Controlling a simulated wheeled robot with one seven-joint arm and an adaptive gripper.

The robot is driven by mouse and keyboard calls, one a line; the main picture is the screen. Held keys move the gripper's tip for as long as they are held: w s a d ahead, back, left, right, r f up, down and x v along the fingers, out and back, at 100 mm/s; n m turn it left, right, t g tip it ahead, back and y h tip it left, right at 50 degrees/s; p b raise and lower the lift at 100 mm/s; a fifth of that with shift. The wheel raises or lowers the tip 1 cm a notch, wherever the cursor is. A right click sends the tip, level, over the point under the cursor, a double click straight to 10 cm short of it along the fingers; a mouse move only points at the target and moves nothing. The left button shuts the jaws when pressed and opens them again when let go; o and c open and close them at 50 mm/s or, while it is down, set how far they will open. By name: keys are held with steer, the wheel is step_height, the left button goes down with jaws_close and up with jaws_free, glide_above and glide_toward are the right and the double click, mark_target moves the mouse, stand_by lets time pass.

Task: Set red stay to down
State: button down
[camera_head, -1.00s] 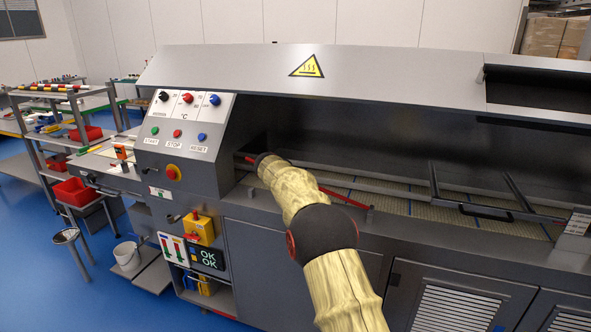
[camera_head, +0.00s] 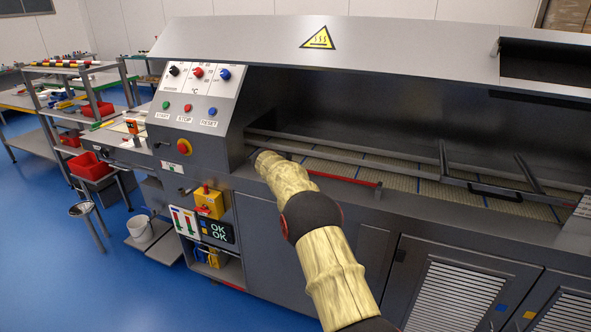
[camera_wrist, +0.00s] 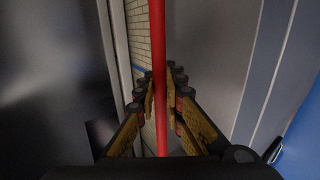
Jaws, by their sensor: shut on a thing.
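The red stay (camera_head: 345,179) is a thin red bar along the front edge of the machine's long opening. In the head view it runs nearly parallel to that edge, with its right end at a small post; my arm hides its left part. In the wrist view the red stay (camera_wrist: 157,45) passes lengthwise between the fingers of my gripper (camera_wrist: 162,105), which is shut on it. In the head view the gripper itself is hidden behind my arm. Whether the stay rests on the edge cannot be told.
The grey machine's hood (camera_head: 330,45) overhangs the opening, with a mesh conveyor (camera_head: 400,185) inside. A control panel (camera_head: 195,100) with knobs and buttons stands just left of my arm. A black handle (camera_head: 495,190) is further right.

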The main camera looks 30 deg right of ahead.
steer(key=shift+s+f, duration=0.1)
steer(key=shift+f, duration=0.3)
steer(key=c, duration=2)
jaws_free()
steer(key=shift+a, duration=0.1)
steer(key=shift+o, duration=0.6)
steer(key=shift+r, duration=0.15)
steer(key=shift+a+r, duration=0.15)
steer(key=v, duration=1.1)
steer(key=shift+s+a+r, duration=0.1)
steer(key=shift+r, duration=0.05)
